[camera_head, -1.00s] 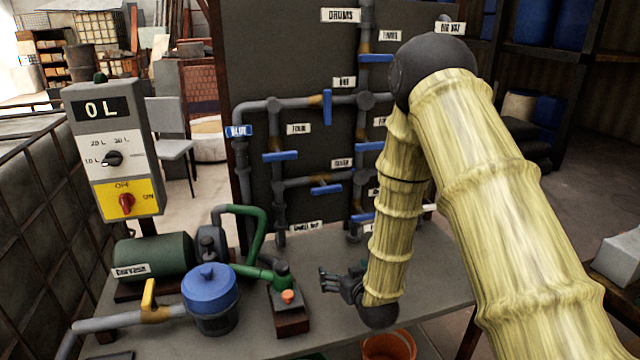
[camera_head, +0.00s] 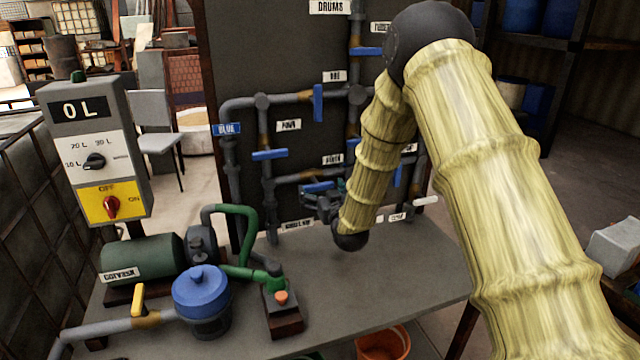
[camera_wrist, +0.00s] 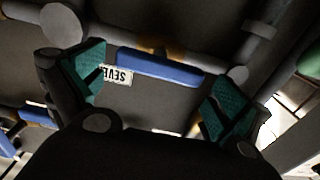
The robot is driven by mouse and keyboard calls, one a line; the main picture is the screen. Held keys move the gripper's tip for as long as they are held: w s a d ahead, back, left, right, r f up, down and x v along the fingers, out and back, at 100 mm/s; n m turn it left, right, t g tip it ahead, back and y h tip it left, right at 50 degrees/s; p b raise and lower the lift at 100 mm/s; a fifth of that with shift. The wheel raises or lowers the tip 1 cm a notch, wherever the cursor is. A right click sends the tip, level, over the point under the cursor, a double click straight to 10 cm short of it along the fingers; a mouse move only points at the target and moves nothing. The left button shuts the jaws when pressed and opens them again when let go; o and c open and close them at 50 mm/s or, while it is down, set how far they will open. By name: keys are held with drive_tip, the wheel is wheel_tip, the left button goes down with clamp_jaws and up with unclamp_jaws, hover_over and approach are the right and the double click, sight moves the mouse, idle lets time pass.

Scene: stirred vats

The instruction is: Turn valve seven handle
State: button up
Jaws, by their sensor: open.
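The valve seven handle (camera_wrist: 160,68) is a blue bar on a grey pipe, next to a white label (camera_wrist: 118,76) reading "SEVE", upside down and partly covered in the wrist view. My gripper (camera_wrist: 158,88) is open, with one green-padded finger on each side of the handle. The handle lies between the fingers, and I cannot tell whether either pad touches it. In the head view the handle (camera_head: 318,187) lies level below its label (camera_head: 333,160), partly hidden by my gripper (camera_head: 325,197).
Other blue handles surround it: an upright one (camera_head: 318,103) above and a level one (camera_head: 270,155) to the left. The bench (camera_head: 330,290) is clear below my gripper. A control box (camera_head: 100,150), a pump (camera_head: 140,258) and a blue-lidded filter (camera_head: 202,290) stand at left.

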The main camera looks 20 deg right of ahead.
sight(316, 184)
drive_tip(key=shift+w, duration=1.45)
drive_tip(key=c, duration=0.8)
drive_tip(key=shift+d, duration=0.1)
